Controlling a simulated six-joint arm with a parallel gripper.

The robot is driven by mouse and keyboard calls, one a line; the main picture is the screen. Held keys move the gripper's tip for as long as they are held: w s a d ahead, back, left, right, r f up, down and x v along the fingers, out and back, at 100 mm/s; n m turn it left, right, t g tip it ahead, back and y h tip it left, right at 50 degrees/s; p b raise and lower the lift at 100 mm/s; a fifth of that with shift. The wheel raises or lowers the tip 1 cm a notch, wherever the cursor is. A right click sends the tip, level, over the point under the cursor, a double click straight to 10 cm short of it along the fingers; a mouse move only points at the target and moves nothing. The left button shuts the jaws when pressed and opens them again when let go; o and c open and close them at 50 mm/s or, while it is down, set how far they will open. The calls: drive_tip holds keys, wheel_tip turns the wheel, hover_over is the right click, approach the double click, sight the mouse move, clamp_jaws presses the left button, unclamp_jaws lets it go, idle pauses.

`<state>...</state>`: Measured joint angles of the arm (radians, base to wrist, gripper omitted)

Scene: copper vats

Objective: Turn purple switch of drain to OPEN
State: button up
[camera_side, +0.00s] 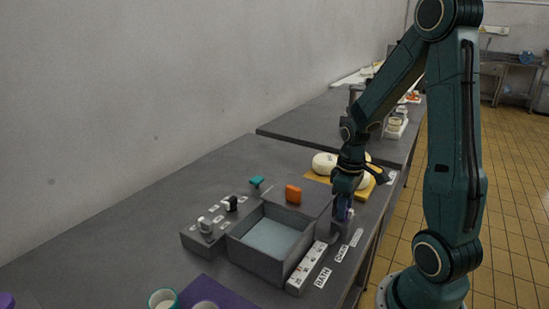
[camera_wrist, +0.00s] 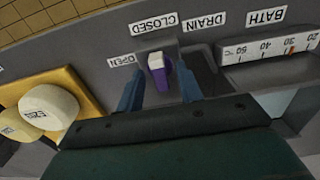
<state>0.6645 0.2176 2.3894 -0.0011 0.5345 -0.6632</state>
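The purple drain switch (camera_wrist: 160,77) has a whitish end and stands on a grey base in the wrist view. Its long side runs roughly toward the CLOSED label (camera_wrist: 153,23). The OPEN label (camera_wrist: 122,60) is to its left, and the DRAIN label (camera_wrist: 204,20) is to the right of CLOSED. My gripper (camera_wrist: 160,88) is open, with one blue finger on each side of the switch and visible gaps. In the side view my gripper (camera_side: 345,212) points down at the table's right edge and largely hides the switch.
A bath temperature scale (camera_wrist: 270,47) and a grey basin (camera_side: 272,238) are close by. A yellow board (camera_side: 318,177) with pale cheeses (camera_side: 324,163) lies behind my gripper. An orange handle (camera_side: 293,194) and a black switch (camera_side: 230,203) stand around the basin.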

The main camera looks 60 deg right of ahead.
clamp_jaws()
drive_tip(key=shift+n, duration=0.5)
drive_tip(key=n, duration=0.3)
drive_tip(key=shift+n, duration=0.3)
drive_tip(key=n, duration=1.3)
drive_tip(key=shift+n, duration=0.3)
